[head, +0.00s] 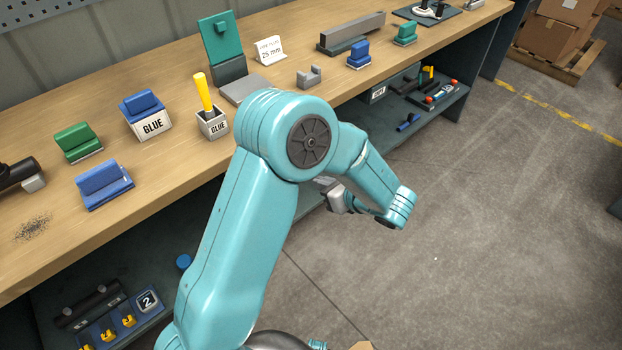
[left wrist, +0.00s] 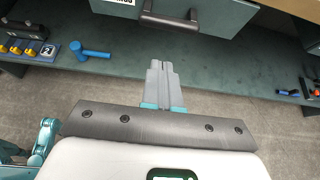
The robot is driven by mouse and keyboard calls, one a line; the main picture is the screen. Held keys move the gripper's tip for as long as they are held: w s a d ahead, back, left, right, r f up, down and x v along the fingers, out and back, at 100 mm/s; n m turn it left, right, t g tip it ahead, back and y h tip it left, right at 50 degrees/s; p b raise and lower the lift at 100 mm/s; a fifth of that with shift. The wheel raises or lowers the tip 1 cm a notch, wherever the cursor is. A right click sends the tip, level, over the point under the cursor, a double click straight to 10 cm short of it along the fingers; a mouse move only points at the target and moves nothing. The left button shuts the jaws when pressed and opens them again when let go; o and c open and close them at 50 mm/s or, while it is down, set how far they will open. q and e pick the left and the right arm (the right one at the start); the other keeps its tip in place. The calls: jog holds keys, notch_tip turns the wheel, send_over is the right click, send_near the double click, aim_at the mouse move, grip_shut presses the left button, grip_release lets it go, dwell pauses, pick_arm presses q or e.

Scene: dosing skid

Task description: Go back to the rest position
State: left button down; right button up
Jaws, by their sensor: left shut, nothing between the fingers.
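My left arm (head: 245,225) rises from the bottom of the head view, bends at a high elbow and folds down over the floor in front of the bench. My left gripper (head: 331,190) is partly hidden by the arm there. In the left wrist view its two grey fingers (left wrist: 162,75) are together with nothing between them. They point towards the bench's lower shelf (left wrist: 220,72) and a drawer handle (left wrist: 172,22), and I see no contact. My right gripper is in neither view.
A blue hammer (left wrist: 90,51) lies on the lower shelf. Open floor (head: 470,220) lies to the right; boxes (head: 552,35) stand on a pallet.

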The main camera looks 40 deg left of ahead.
pick_arm(q)
jog(key=shift+v, duration=1.85)
jog(key=s+d+f+n+g+h+p, duration=0.35)
jog(key=s+d+f+h, duration=0.35)
jog(key=s+f, duration=0.35)
jog(key=s+d+f+n+t+h+p, duration=0.1)
jog(key=s+d+f+n+h+p, duration=0.1)
jog(key=d+n, duration=0.4)
jog(key=s+d+f+n+t+h+p, duration=0.2)
jog(key=d+n+h, duration=0.4)
jog(key=n, duration=0.5)
jog(key=shift+s+f+h+p, duration=0.15)
jog(key=shift+s+h+p, duration=0.35)
jog(key=shift+s+p, duration=0.4)
